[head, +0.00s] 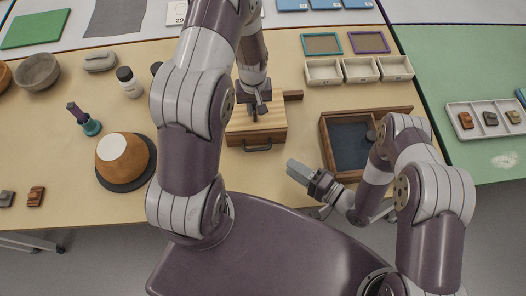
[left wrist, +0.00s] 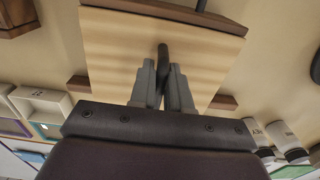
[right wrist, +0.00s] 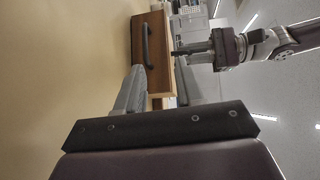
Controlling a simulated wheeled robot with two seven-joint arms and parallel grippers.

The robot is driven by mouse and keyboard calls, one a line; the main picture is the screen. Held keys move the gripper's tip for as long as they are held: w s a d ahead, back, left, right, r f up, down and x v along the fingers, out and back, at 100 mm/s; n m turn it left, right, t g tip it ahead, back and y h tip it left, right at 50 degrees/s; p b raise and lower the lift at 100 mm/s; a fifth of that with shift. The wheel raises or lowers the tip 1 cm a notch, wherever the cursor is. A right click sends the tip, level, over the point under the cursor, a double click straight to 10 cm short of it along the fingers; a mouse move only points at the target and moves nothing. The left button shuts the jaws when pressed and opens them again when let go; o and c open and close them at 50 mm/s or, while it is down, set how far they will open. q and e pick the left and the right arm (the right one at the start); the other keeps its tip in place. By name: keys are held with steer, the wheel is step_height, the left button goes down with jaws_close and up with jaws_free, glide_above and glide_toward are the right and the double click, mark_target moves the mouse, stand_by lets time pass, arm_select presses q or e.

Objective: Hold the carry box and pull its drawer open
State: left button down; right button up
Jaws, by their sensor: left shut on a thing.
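The carry box (head: 270,133) is a light wooden box with a dark drawer handle (head: 258,148) on its near side. My left gripper (head: 261,107) is above its lid, shut on the dark top handle (left wrist: 163,55). The drawer front looks flush with the box. My right gripper (head: 293,168) is apart from the box, to the right of and nearer than the drawer handle. In the right wrist view its fingers (right wrist: 158,75) are spread and empty, with the brown drawer front (right wrist: 153,65) and its handle (right wrist: 145,42) beyond them.
A dark-lined wooden tray (head: 323,133) lies right of the box, close to my right arm. Several white bins (head: 358,70) stand behind it. The table's near edge is close to my right gripper.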

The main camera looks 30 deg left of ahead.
steer(key=shift+s+a+f+m+h, duration=0.15)
steer(key=shift+f+m, duration=0.35)
steer(key=shift+f, duration=0.1)
steer(key=shift+s+a+f+m+h, duration=0.1)
steer(key=shift+s+f+m+h, duration=0.05)
steer(key=shift+f+m, duration=0.4)
steer(key=x, duration=1.1)
steer(key=shift+w+a, duration=0.1)
steer(key=shift+w, duration=0.15)
jaws_close()
